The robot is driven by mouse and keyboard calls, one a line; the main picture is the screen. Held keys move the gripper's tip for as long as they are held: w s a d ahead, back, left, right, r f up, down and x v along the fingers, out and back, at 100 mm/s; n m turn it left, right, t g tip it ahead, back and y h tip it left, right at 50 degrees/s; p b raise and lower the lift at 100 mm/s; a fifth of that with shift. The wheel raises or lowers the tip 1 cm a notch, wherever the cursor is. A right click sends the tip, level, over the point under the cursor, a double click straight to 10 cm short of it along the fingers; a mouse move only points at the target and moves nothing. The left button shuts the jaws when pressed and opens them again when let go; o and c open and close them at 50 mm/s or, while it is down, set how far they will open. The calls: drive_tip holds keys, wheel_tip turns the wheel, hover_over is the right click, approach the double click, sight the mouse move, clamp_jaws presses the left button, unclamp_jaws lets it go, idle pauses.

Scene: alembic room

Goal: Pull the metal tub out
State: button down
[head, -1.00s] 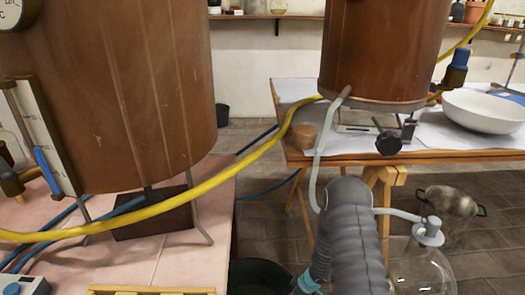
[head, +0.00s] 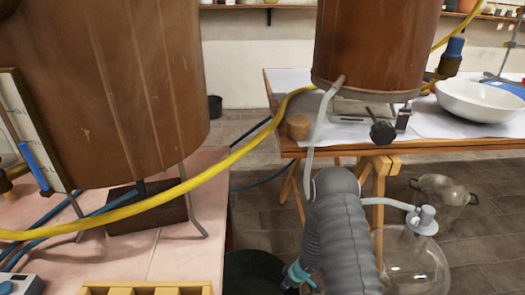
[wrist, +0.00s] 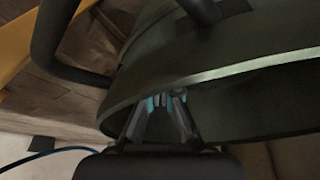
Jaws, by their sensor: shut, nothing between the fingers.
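A dark tub (head: 252,262) stands on the floor at the bottom of the head view, in the gap between the two tables. Only part of it shows there. In the wrist view the dark greenish tub (wrist: 240,75) fills much of the picture, with a pale, lit rim and a dark curved handle (wrist: 48,45) at the upper left. My gripper (head: 290,284) is at the tub's right side in the head view. In the wrist view my gripper (wrist: 164,101) is shut and empty, its fingertips close to the tub's rim. I cannot tell whether they touch it.
A pink-tiled bench (head: 165,255) with a copper tank (head: 110,90) is on the left. A wooden table (head: 340,150) with another copper tank is behind. A glass flask (head: 415,262) and a metal pot (head: 440,195) stand right of my arm. A yellow hose (head: 190,185) crosses in front.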

drive_tip(key=shift+s+a, duration=0.1)
drive_tip(key=shift+a, duration=0.05)
wheel_tip(320, 180, up, 9)
drive_tip(key=p, duration=0.3)
idle(0.8)
